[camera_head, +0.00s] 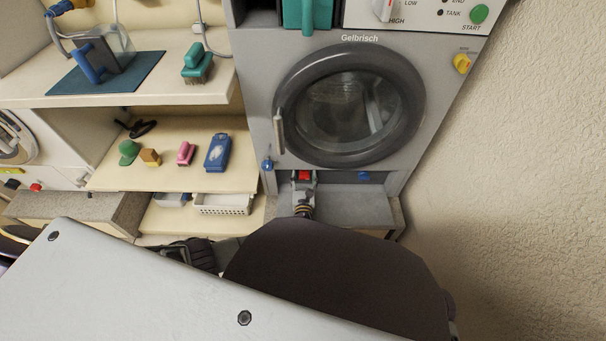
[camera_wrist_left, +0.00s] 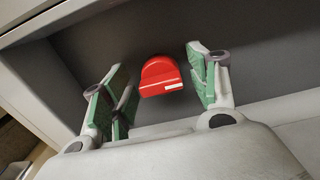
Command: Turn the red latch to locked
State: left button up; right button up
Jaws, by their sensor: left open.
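The red latch (camera_head: 304,175) sits low on the front of the grey Gelbrisch dryer (camera_head: 258,90), below the round door. In the left wrist view, the latch (camera_wrist_left: 161,72) is a rounded red knob with a flat lower edge bearing a short white mark, set on a dark grey recessed panel. My left gripper (camera_head: 304,183) is at the latch, and in the wrist view its fingers (camera_wrist_left: 157,80) are open, with green pads on both sides of the knob. Gaps show between the pads and the knob. My right gripper is not in view.
The closed round door (camera_head: 350,105) has a handle (camera_head: 279,132) above the latch. Blue knobs (camera_head: 267,164) (camera_head: 364,177) flank the latch. Shelves at left hold brushes and a blue box (camera_head: 217,152). A white basket (camera_head: 224,204) sits lower. A bare wall (camera_head: 520,180) is at right.

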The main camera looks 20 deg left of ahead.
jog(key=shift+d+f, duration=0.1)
pick_arm(q)
jog(key=c, duration=1)
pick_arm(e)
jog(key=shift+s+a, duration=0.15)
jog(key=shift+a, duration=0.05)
